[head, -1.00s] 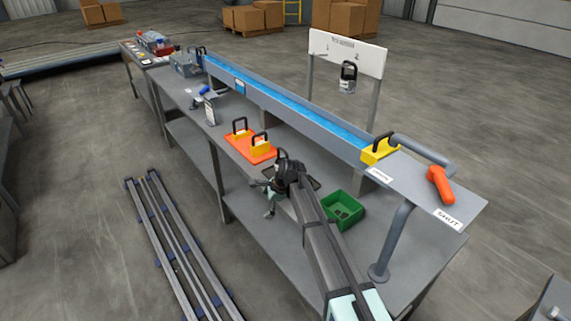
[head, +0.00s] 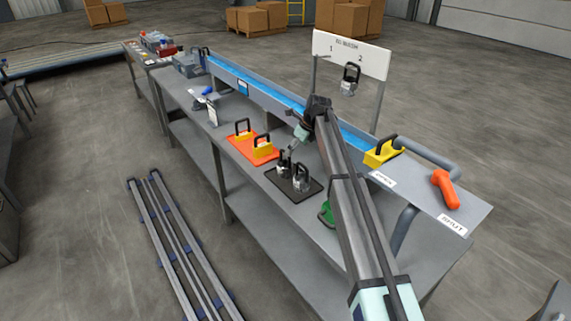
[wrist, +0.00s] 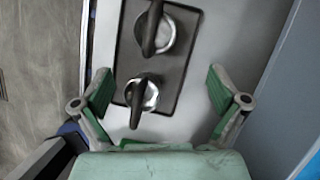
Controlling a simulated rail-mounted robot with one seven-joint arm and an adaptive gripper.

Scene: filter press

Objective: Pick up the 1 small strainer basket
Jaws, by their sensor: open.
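Two metal strainer baskets with black loop handles stand upright on a dark tray (head: 312,191). In the head view one (head: 284,169) is farther along the bench and the other (head: 300,180) is nearer. In the wrist view one basket (wrist: 155,30) is at the top and the other (wrist: 143,93) is below it, looking somewhat smaller; I cannot tell for sure which is the small one. My gripper (wrist: 159,80) is open and empty, its fingers spread on either side of the lower basket in this view, apart from it. In the head view my arm hides part of it.
A third basket (head: 349,80) hangs on the white board. An orange tray (head: 244,148) with yellow handled blocks lies beyond the dark tray. A blue-lined channel (head: 262,93) runs along the back. A green bin (head: 326,214) is mostly hidden behind my arm.

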